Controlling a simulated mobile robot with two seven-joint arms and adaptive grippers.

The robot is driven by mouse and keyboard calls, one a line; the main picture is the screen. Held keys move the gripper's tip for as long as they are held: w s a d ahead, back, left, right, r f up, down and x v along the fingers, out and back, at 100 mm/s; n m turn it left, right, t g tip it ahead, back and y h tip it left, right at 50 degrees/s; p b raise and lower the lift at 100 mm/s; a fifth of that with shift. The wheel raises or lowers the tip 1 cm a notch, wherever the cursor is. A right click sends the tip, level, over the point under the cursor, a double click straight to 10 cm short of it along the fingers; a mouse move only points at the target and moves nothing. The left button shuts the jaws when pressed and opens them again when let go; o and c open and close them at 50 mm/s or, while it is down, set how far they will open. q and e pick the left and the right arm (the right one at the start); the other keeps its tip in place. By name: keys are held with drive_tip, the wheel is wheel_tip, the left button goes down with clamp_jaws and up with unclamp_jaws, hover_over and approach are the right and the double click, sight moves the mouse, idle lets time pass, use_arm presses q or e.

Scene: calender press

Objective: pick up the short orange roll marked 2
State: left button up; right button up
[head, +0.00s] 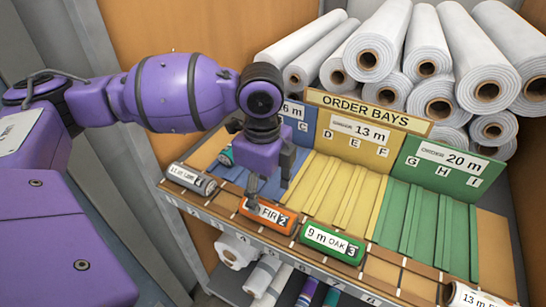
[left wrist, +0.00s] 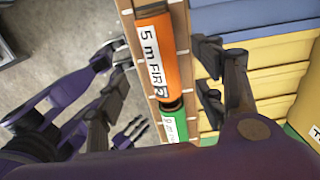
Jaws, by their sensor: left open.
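The short orange roll marked 2 (head: 267,215) lies on the front ledge of the order-bay stand, its label reading FIR. It also shows in the left wrist view (left wrist: 157,65), where the label reads 5 m FIR 2. My left gripper (head: 268,193) is over the roll, partly hiding its left end and label. In the left wrist view my left gripper (left wrist: 162,78) is open, with its fingers on either side of the roll in the picture and gaps to it. I cannot tell its exact height above the roll. Nothing is held in it.
A green roll marked 3 (head: 332,244) lies just right of the orange one. A grey roll (head: 191,180) lies to the left, and a white-labelled roll (head: 474,296) at far right. Yellow (head: 333,195) and green (head: 418,222) bays rise behind. Large white rolls (head: 408,55) are stacked behind.

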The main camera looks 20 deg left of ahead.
sight(267, 208)
use_arm(q)
drive_tip(key=f, duration=0.7)
drive_tip(key=shift+d, duration=0.3)
